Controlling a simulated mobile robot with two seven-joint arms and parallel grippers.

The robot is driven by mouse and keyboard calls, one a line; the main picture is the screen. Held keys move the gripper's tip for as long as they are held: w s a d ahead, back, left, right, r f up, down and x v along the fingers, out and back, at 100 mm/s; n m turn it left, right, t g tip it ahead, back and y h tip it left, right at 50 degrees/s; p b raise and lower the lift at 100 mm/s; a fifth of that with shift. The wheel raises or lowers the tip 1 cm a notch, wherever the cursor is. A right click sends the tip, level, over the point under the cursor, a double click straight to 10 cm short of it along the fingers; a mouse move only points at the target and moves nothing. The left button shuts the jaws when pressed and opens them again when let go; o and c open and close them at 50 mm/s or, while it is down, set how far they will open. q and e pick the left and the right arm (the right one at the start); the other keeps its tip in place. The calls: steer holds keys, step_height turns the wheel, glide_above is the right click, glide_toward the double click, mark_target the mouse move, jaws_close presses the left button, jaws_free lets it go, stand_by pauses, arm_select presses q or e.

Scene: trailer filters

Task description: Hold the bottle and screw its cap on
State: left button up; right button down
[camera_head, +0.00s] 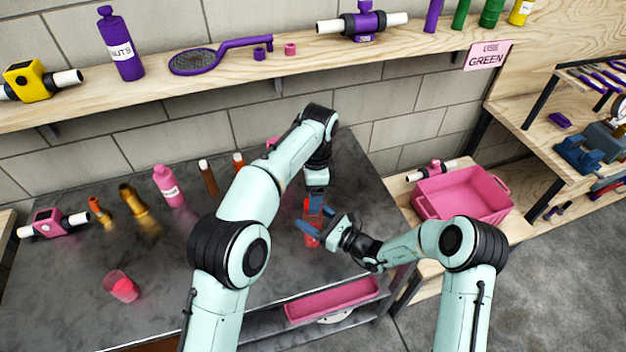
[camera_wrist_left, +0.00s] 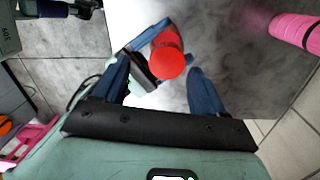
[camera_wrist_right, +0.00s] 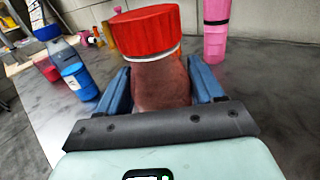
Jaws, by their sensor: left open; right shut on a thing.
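The bottle (camera_wrist_right: 161,82) is brownish-red, with a white ring at its neck, and stands upright at the right end of the grey table. Its red cap (camera_wrist_right: 146,31) sits on top in the right wrist view; I cannot tell how tightly. My right gripper (camera_head: 314,228) is shut around the bottle from the side, fingers on both sides of its body. My left gripper (camera_head: 316,201) is open above the bottle. In the left wrist view the cap (camera_wrist_left: 167,62) shows between the spread left fingers, apart from them. The lower bottle is partly hidden by my grippers.
A pink bottle (camera_head: 169,186), a golden bottle (camera_head: 133,200) and a red cup (camera_head: 121,286) stand left on the grey table. A wooden shelf (camera_head: 225,89) runs behind. A pink crate (camera_head: 462,193) stands right. The table's front middle is clear.

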arm_select(q)
steer(key=n, duration=0.5)
steer(key=shift+r, duration=0.3)
steer(key=n, duration=0.5)
steer(key=shift+w+r, duration=0.1)
steer(key=shift+r, duration=0.3)
steer(key=n, duration=0.2)
steer(key=r+n, duration=0.1)
steer(key=n, duration=0.1)
steer(key=shift+w+n, duration=0.1)
steer(key=shift+n, duration=0.2)
steer(key=n, duration=0.2)
steer(key=r+n, duration=0.1)
steer(key=n, duration=0.2)
steer(key=shift+w+d+r+n+t+h, duration=0.1)
steer(key=shift+w+r+n+t+h, duration=0.05)
steer(key=shift+n+t+h, duration=0.2)
steer(key=shift+f, duration=4.05)
